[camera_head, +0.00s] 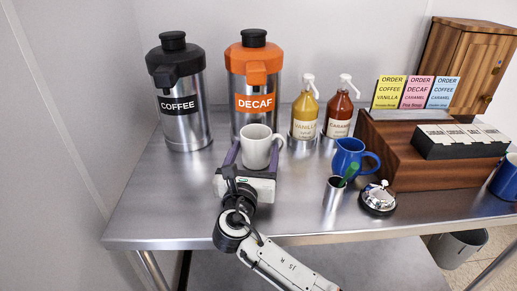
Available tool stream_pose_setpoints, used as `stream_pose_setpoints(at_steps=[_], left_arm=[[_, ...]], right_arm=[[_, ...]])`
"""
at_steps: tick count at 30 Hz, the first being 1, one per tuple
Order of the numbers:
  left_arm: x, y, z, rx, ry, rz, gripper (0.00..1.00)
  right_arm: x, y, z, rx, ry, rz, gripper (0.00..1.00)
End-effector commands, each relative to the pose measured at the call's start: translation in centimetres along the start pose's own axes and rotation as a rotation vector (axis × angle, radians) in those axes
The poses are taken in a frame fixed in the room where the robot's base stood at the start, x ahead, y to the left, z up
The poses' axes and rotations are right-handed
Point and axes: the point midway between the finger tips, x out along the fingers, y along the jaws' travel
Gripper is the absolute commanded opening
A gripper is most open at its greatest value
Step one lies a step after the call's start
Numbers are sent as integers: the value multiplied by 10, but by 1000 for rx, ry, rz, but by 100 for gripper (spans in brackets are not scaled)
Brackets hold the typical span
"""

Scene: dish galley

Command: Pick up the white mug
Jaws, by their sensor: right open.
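The white mug (256,144) stands upright on the steel table, in front of the orange-topped decaf dispenser. Its handle points right. My right gripper (255,155) reaches in from the front with its jaws open. One dark finger is at the left of the mug and the other at its right, below the handle. The gripper body hides the mug's lower part, so I cannot tell whether the fingers touch it. My left gripper is not in view.
Behind are the coffee dispenser (186,128) and decaf dispenser (253,62). Vanilla (305,122) and caramel (339,117) pump bottles stand right of the mug. Further right are a blue pitcher (347,158), a metal cup (333,195), a bell (378,200) and a wooden stand (400,170). The table's left front is clear.

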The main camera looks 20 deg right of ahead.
Motion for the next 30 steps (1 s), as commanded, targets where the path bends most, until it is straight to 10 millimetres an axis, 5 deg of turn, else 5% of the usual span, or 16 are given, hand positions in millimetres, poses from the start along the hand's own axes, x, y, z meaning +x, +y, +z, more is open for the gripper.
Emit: stream_pose_setpoints(at_steps=[6, 13, 21, 30], left_arm=[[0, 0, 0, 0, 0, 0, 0], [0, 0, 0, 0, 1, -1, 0], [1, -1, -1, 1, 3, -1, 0], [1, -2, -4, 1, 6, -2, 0]], right_arm=[[25, 0, 1, -1, 0, 0, 69], [27, 0, 0, 0, 0, 0, 69], [26, 1, 0, 0, 0, 0, 27], [26, 1, 3, 1, -2, 1, 22]])
